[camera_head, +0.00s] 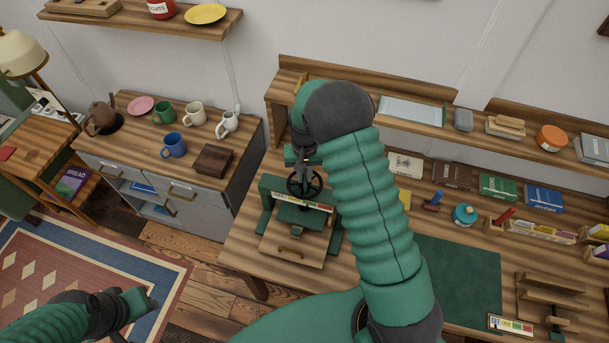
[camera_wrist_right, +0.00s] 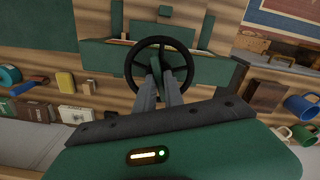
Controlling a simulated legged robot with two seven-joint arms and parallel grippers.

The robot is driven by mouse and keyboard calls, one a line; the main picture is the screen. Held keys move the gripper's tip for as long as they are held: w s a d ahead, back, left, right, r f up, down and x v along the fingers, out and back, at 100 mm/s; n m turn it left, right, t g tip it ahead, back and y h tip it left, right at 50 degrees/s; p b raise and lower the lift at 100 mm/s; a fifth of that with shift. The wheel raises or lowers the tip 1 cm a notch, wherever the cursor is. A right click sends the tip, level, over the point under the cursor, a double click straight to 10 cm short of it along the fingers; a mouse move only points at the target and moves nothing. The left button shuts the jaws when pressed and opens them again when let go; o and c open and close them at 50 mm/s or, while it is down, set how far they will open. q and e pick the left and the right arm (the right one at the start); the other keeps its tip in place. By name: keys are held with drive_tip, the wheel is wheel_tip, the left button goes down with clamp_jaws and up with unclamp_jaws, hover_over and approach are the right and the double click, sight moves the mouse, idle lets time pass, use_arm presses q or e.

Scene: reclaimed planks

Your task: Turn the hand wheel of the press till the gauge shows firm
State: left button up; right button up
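The press (camera_head: 270,212) is green with a wooden base and stands on the workbench, left of my right forearm. Its black spoked hand wheel (camera_head: 304,185) is on top; the wheel also shows in the wrist view (camera_wrist_right: 137,62). A coloured gauge strip (camera_head: 301,202) runs across the press front; its reading is too small to tell. My right gripper (camera_head: 304,166) is above the wheel. In the wrist view its grey fingers (camera_wrist_right: 161,72) reach over the wheel's middle; whether they grip it I cannot tell. My left gripper (camera_head: 146,299) is over the rug, away from the press.
The workbench holds a green mat (camera_head: 460,278), several books, and a blue jar (camera_head: 464,215) right of my arm. Another coloured strip (camera_head: 510,326) lies at the front right. A cabinet (camera_head: 190,190) with mugs and a wooden box (camera_head: 212,160) stands to the left.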

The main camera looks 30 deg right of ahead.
sight(305, 177)
drive_tip(key=o, duration=0.3)
drive_tip(key=shift+o, duration=0.2)
wheel_tip(305, 177, up, 17)
drive_tip(key=b, duration=0.3)
drive_tip(key=shift+f, duration=0.2)
